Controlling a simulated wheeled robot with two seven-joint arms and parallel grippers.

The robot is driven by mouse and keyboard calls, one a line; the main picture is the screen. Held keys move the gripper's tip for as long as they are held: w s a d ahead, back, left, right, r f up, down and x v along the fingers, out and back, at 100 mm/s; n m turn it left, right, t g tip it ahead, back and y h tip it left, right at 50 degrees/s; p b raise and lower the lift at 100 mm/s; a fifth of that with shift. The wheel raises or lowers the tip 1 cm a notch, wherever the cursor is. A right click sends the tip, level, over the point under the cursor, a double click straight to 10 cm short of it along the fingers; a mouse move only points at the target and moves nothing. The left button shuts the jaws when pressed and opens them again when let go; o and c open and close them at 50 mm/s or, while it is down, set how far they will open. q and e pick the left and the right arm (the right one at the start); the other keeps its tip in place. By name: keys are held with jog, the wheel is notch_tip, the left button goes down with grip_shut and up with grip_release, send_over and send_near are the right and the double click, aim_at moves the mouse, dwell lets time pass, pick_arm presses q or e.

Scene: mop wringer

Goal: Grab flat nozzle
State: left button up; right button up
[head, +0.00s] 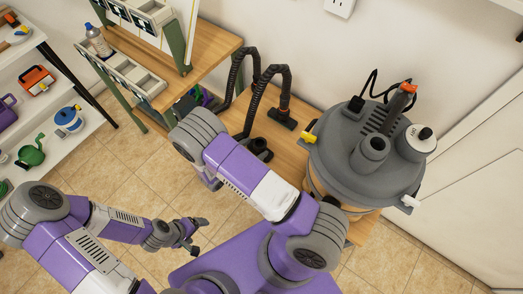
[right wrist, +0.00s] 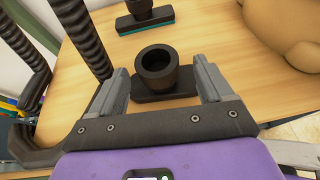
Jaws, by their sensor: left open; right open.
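Two black nozzles lie on the wooden table. One has a round open socket on a flat, rounded base; this nozzle (right wrist: 158,72) sits between the fingers of my right gripper (right wrist: 160,88), which is open and not closed on it. It also shows in the head view (head: 260,147), beside my right arm. The other, a wide nozzle (right wrist: 145,20) with a teal lower edge, lies farther away. I cannot tell which is the flat nozzle. In the head view my right gripper is hidden behind my arm. My left gripper (head: 190,235) is open and empty above the floor.
A grey-lidded vacuum (head: 385,150) stands at the right of the table. A black ribbed hose (head: 250,95) arches at the back and stands close left of my right gripper. A shelf (head: 85,140) with tools is at the left. Tiled floor (head: 115,165) is open between them.

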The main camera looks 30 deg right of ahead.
aim_at(263, 143)
jog(key=b+x, duration=0.1)
jog(key=x, duration=0.2)
jog(key=f+b+x, duration=0.1)
jog(key=x, duration=0.1)
jog(key=shift+w+d+f, duration=0.1)
jog(key=shift+w+f, duration=0.1)
jog(key=shift+w+d, duration=0.15)
jog(key=shift+d, duration=0.15)
jog(key=shift+c, duration=0.2)
jog(key=c, duration=1)
